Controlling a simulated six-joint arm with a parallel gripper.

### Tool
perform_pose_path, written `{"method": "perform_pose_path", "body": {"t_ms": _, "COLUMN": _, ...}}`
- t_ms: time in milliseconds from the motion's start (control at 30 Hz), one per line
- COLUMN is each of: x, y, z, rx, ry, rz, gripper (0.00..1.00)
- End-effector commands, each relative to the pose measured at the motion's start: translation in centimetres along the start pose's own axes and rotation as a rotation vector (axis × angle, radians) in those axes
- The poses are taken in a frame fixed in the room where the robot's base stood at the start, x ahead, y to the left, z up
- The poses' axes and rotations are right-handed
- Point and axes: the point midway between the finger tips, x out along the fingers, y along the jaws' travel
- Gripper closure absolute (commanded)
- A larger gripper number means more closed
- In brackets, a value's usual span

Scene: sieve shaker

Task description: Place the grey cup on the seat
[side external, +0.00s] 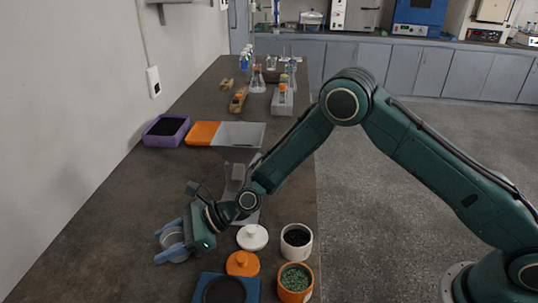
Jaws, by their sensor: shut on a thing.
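My gripper (165,244) is in the left foreground in the side external view, with its blue fingers on either side of the grey cup (173,238). It is shut on the cup, which is partly hidden by the fingers and the gripper body. I cannot tell whether the cup touches the bench. A blue square block with a dark round recess (225,291), perhaps the seat, is at the bottom edge, right of and nearer than the cup. The frame cuts it off, and its recess looks empty.
A white lid (252,237), orange lid (242,263), white jar of dark grains (296,241) and orange jar of green grains (294,282) stand right of my gripper. A purple tray (166,131) is near the wall. The left bench (95,235) is clear.

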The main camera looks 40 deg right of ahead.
Motion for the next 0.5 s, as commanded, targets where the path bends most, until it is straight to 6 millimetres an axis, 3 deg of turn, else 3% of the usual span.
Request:
{"method": "perform_pose_path", "body": {"t_ms": 300, "x": 0.11, "y": 0.0, "z": -0.22, "rx": 0.0, "ry": -0.001, "rz": 0.0, "gripper": 0.77}}
{"method": "perform_pose_path", "body": {"t_ms": 333, "x": 0.12, "y": 0.0, "z": -0.25, "rx": 0.0, "ry": 0.0, "rz": 0.0, "gripper": 0.48}}
{"method": "perform_pose_path", "body": {"t_ms": 433, "x": 0.11, "y": 0.0, "z": -0.22, "rx": 0.0, "ry": 0.0, "rz": 0.0, "gripper": 0.29}}
{"method": "perform_pose_path", "body": {"t_ms": 500, "x": 0.1, "y": 0.0, "z": -0.22, "rx": 0.0, "ry": 0.0, "rz": 0.0, "gripper": 0.28}}
